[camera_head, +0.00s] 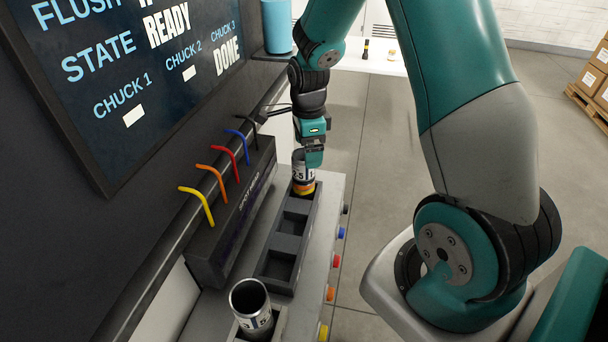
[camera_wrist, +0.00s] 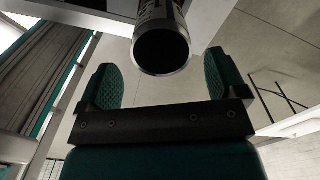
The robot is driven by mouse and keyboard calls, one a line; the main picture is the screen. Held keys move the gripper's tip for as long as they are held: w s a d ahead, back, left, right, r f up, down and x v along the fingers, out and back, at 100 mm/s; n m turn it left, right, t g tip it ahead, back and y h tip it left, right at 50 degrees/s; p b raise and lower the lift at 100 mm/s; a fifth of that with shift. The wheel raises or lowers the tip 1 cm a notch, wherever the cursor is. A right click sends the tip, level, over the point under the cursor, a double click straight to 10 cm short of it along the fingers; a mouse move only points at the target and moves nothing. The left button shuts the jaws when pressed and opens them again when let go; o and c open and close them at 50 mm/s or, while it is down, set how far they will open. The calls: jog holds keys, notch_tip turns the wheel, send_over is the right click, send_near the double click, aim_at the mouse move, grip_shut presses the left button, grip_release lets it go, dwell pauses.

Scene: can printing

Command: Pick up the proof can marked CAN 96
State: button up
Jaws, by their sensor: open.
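A printed can (camera_head: 303,185) with a dark and white label and an orange-yellow band stands in the far slot of the dark tray on the bench. Only part of its number shows, and I cannot read CAN 96 on it. My gripper (camera_head: 309,153) is at this can's upper part and partly covers it. In the wrist view my gripper (camera_wrist: 163,82) is open, with a can's dark round mouth (camera_wrist: 162,52) between and just beyond the teal fingers. A second can (camera_head: 252,308), open-topped with a partly readable label, stands in a near holder.
The dark tray (camera_head: 272,266) has empty slots nearer me. A long dark box (camera_head: 232,222) with several coloured hooked tubes runs along its left. Coloured buttons (camera_head: 330,293) line the bench's right edge. A status screen (camera_head: 125,70) hangs at left. Open floor lies right.

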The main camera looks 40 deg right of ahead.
aim_at(304, 178)
jog(key=shift+w+a+f+p, duration=0.15)
jog(key=shift+f+p, duration=0.35)
jog(key=shift+f, duration=0.8)
jog(key=shift+w+f+p, duration=0.1)
jog(key=shift+f+p, duration=0.4)
jog(key=shift+f, duration=0.8)
jog(key=c, duration=1)
